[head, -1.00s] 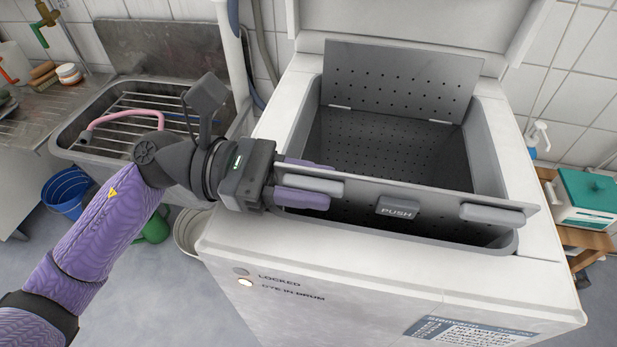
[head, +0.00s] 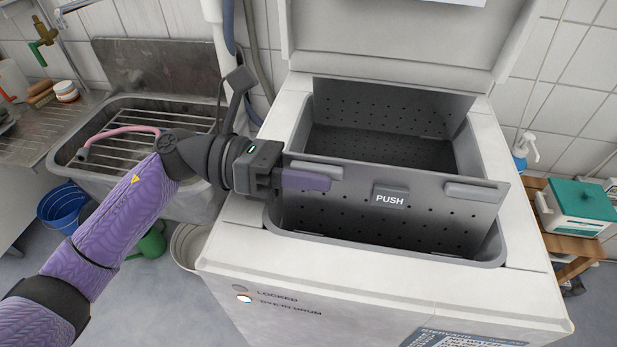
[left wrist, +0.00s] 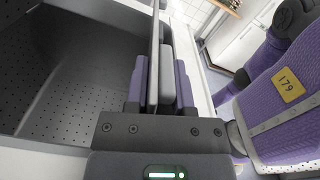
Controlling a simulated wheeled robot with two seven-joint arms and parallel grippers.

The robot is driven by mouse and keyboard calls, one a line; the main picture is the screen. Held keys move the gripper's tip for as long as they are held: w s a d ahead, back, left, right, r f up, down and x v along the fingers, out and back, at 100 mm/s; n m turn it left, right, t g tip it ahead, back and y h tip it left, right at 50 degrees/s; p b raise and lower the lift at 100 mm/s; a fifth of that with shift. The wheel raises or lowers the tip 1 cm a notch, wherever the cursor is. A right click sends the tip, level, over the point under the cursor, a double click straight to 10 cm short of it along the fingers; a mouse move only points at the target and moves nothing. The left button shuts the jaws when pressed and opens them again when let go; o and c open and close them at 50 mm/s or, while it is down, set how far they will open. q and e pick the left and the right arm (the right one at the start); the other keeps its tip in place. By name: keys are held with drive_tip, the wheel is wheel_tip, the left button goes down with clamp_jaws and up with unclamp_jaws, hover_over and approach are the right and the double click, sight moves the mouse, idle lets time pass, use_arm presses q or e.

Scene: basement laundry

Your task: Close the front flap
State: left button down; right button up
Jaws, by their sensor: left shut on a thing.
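The front flap (head: 424,215) is a grey perforated metal plate with a PUSH button (head: 390,197) and two grey pads along its top edge. It stands steeply tilted up at the front of the drum opening in the white machine. My left gripper (head: 305,180) is shut on the flap at its left pad; in the left wrist view the purple fingers (left wrist: 160,80) lie on both sides of the plate's edge. The back flap (head: 392,106) stands raised at the far side of the opening. The drum (head: 380,145) is open between them. My right gripper is not in view.
The machine's lid (head: 400,40) stands open behind the drum. A sink (head: 120,165) with a rack and pink hose is at left. A blue bucket (head: 65,203) stands on the floor. A teal-lidded box (head: 580,203) sits on a wooden stand at right.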

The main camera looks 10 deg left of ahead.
use_arm(q)
drive_tip(key=shift+w+f+n, duration=0.1)
drive_tip(key=shift+w+n, duration=0.6)
drive_tip(key=shift+n, duration=0.2)
drive_tip(key=c, duration=0.6)
unclamp_jaws()
drive_tip(key=shift+a, duration=0.1)
drive_tip(key=a+p, duration=0.1)
drive_tip(key=a, duration=0.8)
drive_tip(key=shift+a, duration=0.4)
